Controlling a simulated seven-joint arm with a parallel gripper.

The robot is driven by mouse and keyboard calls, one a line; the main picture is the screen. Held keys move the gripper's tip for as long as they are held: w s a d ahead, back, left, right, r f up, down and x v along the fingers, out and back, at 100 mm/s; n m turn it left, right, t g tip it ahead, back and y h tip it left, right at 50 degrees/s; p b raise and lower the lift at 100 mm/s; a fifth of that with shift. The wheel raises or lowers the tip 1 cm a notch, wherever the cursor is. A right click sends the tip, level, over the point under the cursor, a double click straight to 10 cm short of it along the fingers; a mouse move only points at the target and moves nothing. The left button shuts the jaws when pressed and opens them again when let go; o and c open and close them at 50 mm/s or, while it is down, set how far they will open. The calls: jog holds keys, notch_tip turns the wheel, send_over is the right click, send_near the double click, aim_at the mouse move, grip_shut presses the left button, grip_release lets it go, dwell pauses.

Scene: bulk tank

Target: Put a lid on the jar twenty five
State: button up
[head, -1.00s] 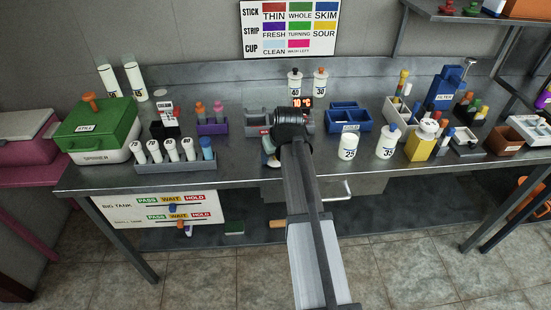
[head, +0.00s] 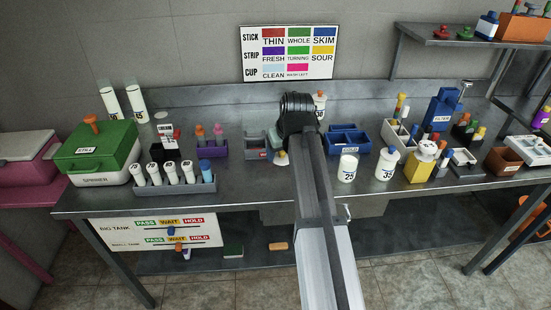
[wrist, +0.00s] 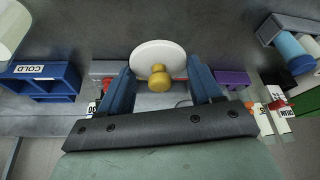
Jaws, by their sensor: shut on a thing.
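Jar 25 (head: 347,168) is a white jar standing upright on the metal bench, right of my arm in the head view. No knob shows on its top. A white round lid with a yellow knob (wrist: 158,60) is between my gripper's blue fingers (wrist: 160,78) in the wrist view. In the head view the lid (head: 281,160) shows just left of my arm, which hides the fingers. A white cylinder (wrist: 10,30) at the wrist view's upper left is probably a jar; no label shows.
A blue COLD bin (head: 346,141) stands behind jar 25. Jar 35 (head: 386,165), with a blue knob, stands close on its right. A grey tray (head: 257,145) is near the lid. A grey rack of white tubes (head: 175,188) is further left. Bare bench lies in front of the jars.

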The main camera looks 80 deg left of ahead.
jog(key=w+r+m+t, duration=0.1)
jog(key=w+r+m, duration=0.1)
jog(key=w, duration=0.8)
jog(key=w+r+m, duration=0.3)
jog(key=w, duration=0.8)
jog(key=shift+a+r+t, duration=0.35)
jog(key=shift+r+t, duration=0.05)
jog(key=shift+w+f, duration=0.1)
jog(key=shift+f, duration=0.15)
notch_tip(320, 180, down, 6)
jog(key=shift+f, duration=0.1)
jog(key=o, duration=1.1)
jog(key=v, duration=1.4)
jog(key=shift+d+f, duration=0.1)
